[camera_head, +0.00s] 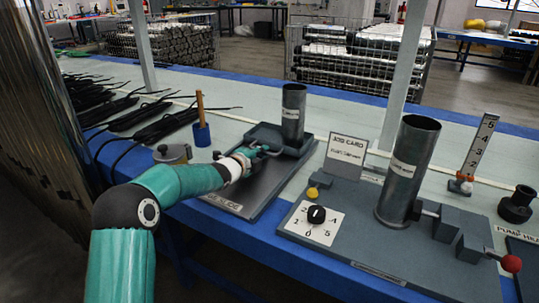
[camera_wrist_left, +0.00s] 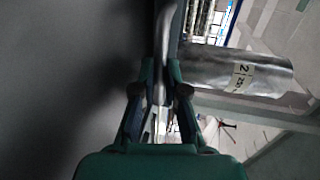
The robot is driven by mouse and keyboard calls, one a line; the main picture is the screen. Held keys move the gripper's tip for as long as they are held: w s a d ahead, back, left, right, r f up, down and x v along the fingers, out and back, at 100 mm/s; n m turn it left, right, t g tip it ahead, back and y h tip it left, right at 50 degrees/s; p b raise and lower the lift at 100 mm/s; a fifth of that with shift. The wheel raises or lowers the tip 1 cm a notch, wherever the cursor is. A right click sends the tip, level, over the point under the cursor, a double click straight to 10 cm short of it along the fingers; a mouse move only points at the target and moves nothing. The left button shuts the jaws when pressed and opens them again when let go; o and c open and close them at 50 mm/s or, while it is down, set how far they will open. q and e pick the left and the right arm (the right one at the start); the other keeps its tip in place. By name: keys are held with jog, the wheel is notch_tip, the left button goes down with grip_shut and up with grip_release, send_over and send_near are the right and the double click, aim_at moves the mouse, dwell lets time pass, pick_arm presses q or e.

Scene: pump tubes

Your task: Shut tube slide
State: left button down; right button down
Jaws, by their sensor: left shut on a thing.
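The tube slide is a dark grey base (camera_head: 262,190) with a label on its front edge. A short grey metal tube (camera_head: 293,112) stands upright at its far end. In the left wrist view the tube (camera_wrist_left: 255,72) lies sideways with a label reading 2. My left gripper (camera_head: 248,153) is at the near left side of the tube. In the left wrist view its fingers (camera_wrist_left: 160,92) are shut on a thin grey metal handle (camera_wrist_left: 163,62). The gripper partly hides the handle in the head view. My right gripper is not in view.
To the right stand a job card (camera_head: 345,158), a dial plate (camera_head: 314,224) and a taller grey tube (camera_head: 408,172) on another base. A small round tin (camera_head: 172,153) and a blue cup with a wooden stick (camera_head: 201,132) are left. Dark cables (camera_head: 165,125) lie further left.

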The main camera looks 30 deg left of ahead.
pick_arm(q)
jog(key=shift+w+a+r, duration=0.1)
jog(key=shift+a, duration=0.3)
jog(key=c, duration=1.5)
grip_release()
jog(key=shift+w+d+f, duration=0.15)
jog(key=shift+f, duration=0.05)
jog(key=v, duration=1.2)
jog(key=shift+d, duration=0.1)
